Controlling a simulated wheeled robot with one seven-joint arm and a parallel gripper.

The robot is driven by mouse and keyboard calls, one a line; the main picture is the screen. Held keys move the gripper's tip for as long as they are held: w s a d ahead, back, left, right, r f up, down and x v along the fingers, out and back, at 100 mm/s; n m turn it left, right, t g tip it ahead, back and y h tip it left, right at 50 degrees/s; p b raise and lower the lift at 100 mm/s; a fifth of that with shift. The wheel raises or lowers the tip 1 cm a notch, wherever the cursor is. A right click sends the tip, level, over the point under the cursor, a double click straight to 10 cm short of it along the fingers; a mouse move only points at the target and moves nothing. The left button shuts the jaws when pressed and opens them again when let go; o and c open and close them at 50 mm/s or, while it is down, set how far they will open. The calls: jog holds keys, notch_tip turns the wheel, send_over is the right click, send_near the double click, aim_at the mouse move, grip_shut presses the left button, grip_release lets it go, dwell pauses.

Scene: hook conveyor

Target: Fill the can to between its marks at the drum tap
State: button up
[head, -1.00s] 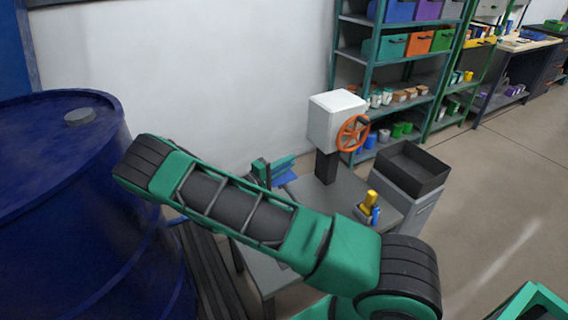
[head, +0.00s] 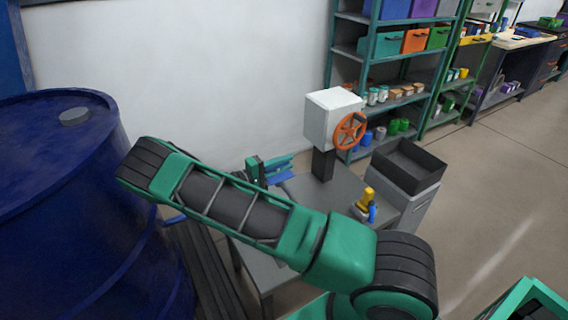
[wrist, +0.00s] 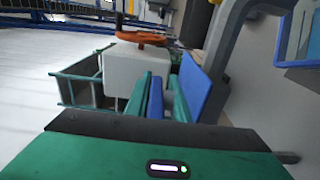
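The large blue drum (head: 60,200) stands at the left in the head view. A small blue piece (head: 176,219) sticks out at its right side, partly behind my arm; I cannot tell if it is the tap. My gripper (head: 281,170) is above the grey table, beyond my forearm. The wrist view shows its green and blue fingers (wrist: 168,98) with a gap between them and nothing held. A yellow and blue item (head: 369,203) stands on the table's right part; I cannot tell if it is the can. No fill marks can be made out.
A white box with an orange handwheel (head: 349,131) stands on a dark post on the grey table (head: 318,192), and also shows beyond the fingers in the wrist view (wrist: 138,75). A black bin (head: 409,165) tops a grey cabinet to the right. Shelves line the wall.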

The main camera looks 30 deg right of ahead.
jog(key=shift+r, duration=0.15)
jog(key=a, duration=0.7)
jog(key=shift+s+a, duration=0.1)
jog(key=shift+a, duration=0.15)
